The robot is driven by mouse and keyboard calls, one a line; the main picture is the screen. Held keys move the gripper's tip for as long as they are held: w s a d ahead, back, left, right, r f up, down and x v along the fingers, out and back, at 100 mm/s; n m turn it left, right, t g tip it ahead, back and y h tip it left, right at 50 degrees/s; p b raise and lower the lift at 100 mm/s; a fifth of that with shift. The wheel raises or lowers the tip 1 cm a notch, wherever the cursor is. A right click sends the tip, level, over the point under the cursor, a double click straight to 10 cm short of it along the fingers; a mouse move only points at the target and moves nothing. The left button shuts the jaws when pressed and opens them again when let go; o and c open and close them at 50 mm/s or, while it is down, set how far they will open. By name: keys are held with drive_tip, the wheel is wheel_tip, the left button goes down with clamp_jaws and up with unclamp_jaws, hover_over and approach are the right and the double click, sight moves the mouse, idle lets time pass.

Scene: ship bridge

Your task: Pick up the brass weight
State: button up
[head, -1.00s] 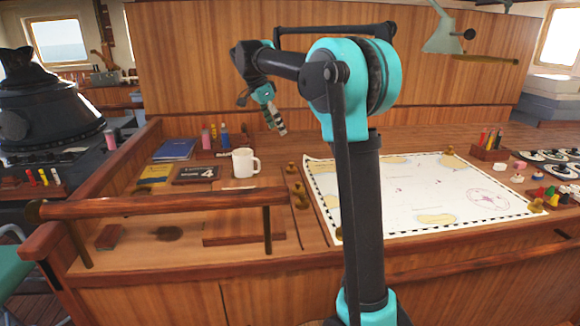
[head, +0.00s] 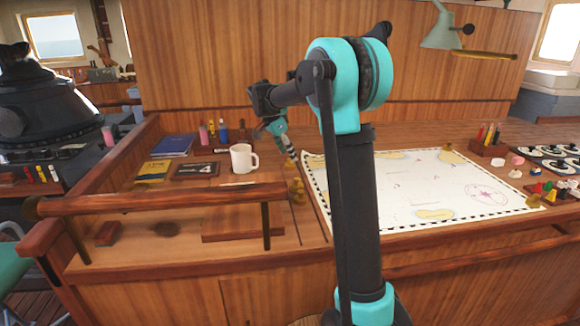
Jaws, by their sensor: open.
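Small brass weights (head: 298,196) stand close together on the wooden desk, just left of the chart's left edge. My gripper (head: 291,158) is open and points down just above and behind the group of weights. Its fingers look empty. They cover the spot behind the group, and I cannot tell whether they touch a weight.
A white mug (head: 243,158) stands close left of my gripper. The chart (head: 400,185) lies flat to the right. A wooden rail (head: 160,201) crosses the desk's front left. A wooden panel (head: 250,60) rises behind.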

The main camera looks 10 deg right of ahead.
sight(290, 163)
drive_tip(key=shift+x, duration=1.7)
drive_tip(key=shift+s+a, duration=0.1)
clamp_jaws()
